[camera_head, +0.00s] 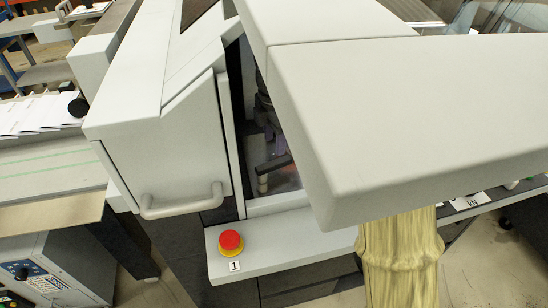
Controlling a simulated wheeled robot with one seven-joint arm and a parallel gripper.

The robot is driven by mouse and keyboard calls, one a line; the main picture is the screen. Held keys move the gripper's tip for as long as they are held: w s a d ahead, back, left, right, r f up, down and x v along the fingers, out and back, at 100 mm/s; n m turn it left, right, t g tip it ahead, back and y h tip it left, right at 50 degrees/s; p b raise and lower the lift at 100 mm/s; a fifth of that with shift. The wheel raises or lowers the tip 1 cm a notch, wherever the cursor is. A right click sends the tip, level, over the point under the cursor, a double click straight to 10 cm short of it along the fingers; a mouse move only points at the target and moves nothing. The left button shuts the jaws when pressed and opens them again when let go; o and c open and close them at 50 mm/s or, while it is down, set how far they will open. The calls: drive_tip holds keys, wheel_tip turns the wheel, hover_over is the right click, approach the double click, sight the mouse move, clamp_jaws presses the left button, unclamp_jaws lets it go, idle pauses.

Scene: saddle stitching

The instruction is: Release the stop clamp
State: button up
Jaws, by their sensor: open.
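I cannot make out the stop clamp for certain. A dark handle-like lever (273,163) shows inside the narrow opening of the light grey machine, above a short pale post (263,183). I cannot tell whether this lever is the clamp or how it is set. The large grey cover (420,110) on the right hides much of the machine's inside. My gripper is not in view, so its place relative to the lever does not show.
A red emergency-stop button (230,241) on a yellow base sits on the ledge, beside a label "1" (234,266). A grey door with a bar handle (182,203) borders the opening on the left. Printed sheets (38,115) lie at the far left.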

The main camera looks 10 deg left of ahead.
sight(274, 163)
wheel_tip(274, 163, down, 7)
drive_tip(key=shift+w+f, duration=0.1)
drive_tip(key=shift+f, duration=0.1)
idle(0.3)
clamp_jaws()
